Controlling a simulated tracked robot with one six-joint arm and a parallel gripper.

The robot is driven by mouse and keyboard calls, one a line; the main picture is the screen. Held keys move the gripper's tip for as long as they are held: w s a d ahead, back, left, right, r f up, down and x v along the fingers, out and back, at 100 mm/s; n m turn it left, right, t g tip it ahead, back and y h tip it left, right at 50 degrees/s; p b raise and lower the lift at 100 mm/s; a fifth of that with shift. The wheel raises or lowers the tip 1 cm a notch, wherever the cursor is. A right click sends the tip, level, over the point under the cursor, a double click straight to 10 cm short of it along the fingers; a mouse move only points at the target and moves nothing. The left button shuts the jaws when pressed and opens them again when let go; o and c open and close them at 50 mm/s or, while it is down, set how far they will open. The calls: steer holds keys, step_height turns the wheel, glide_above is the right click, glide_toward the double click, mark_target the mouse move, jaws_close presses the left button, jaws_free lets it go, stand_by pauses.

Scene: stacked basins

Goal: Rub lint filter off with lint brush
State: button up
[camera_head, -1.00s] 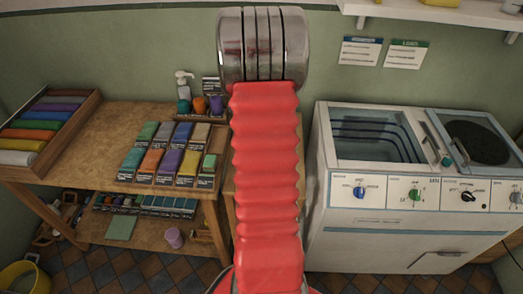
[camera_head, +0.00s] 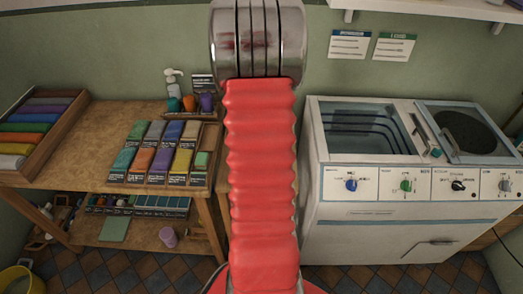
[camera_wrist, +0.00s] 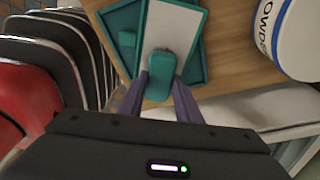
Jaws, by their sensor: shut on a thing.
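In the wrist view my gripper (camera_wrist: 160,86) is shut on a teal lint brush (camera_wrist: 160,68), gripping it between two dark purple-grey fingers. Just beyond it lies a white, flat panel (camera_wrist: 175,22) in a teal frame (camera_wrist: 203,62), which looks like the lint filter. The brush head overlaps the lower part of the white panel; whether it touches the panel I cannot tell. In the head view my red and metal arm fills the middle, and neither gripper, brush nor filter can be seen.
A round white tub with blue lettering (camera_wrist: 290,40) stands right of the filter on a wooden surface (camera_wrist: 235,45). In the head view, a twin-tub washer (camera_head: 400,240) stands at right. A wooden table (camera_head: 95,115) with coloured stacks (camera_head: 160,150) is at left.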

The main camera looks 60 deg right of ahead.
stand_by(0.3)
steer(key=shift+s+a+f, duration=0.1)
steer(key=shift+s+f, duration=0.05)
steer(key=shift+s, duration=1.05)
steer(key=shift+s+r, duration=0.15)
steer(key=shift+r, duration=3.35)
